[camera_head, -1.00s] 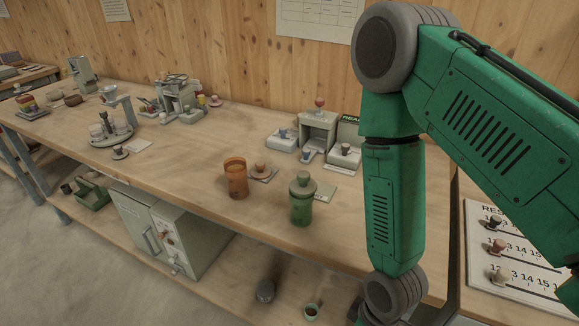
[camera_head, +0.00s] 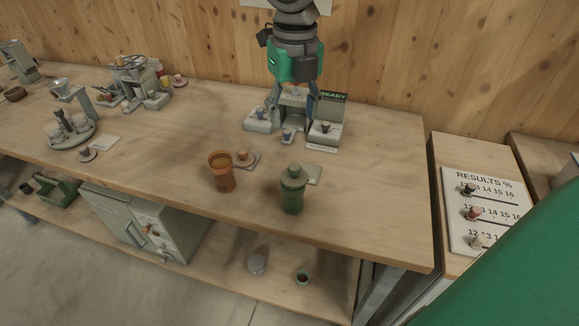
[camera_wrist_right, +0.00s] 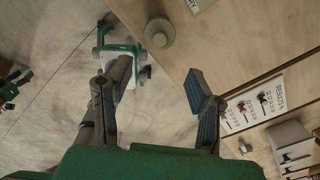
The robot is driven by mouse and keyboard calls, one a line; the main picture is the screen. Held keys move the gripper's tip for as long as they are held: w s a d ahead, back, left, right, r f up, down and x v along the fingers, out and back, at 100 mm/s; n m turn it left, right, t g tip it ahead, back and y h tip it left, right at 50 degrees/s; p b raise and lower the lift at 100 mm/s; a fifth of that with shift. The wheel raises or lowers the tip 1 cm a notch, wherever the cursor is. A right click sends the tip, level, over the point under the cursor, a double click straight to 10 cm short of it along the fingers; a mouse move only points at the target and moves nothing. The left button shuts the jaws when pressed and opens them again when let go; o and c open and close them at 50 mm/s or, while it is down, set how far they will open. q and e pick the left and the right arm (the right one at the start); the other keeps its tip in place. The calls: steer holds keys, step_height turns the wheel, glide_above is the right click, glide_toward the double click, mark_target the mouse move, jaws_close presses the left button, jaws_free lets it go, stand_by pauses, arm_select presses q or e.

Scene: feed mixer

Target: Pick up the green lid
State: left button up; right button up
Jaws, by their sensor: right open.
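The green lid (camera_head: 293,176) is a dull green disc with a knob. It sits on top of the green jar (camera_head: 292,200), which stands upright near the table's front edge. In the right wrist view the lid (camera_wrist_right: 160,31) shows from above, ahead of the gap between my fingers. My right gripper (camera_head: 295,100) points down, open and empty. In the head view it appears behind the jar, in front of the grey READY device, apart from the lid. It also shows open in the wrist view (camera_wrist_right: 150,85). My left gripper is out of view.
An open orange jar (camera_head: 222,173) stands left of the green one, with an orange lid (camera_head: 242,155) on a card behind it. The grey READY device (camera_head: 328,123) is at the back. A results board (camera_head: 483,210) is at the right.

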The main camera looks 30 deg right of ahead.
glide_above(294, 165)
step_height(294, 165, down, 8)
steer(key=shift+w+r+b, duration=0.1)
steer(key=shift+b, duration=0.25)
steer(key=f, duration=0.4)
steer(key=shift+s+f, duration=0.2)
steer(key=shift+f, duration=0.1)
steer(key=shift+w+f, duration=0.1)
steer(key=shift+f, duration=0.45)
jaws_close()
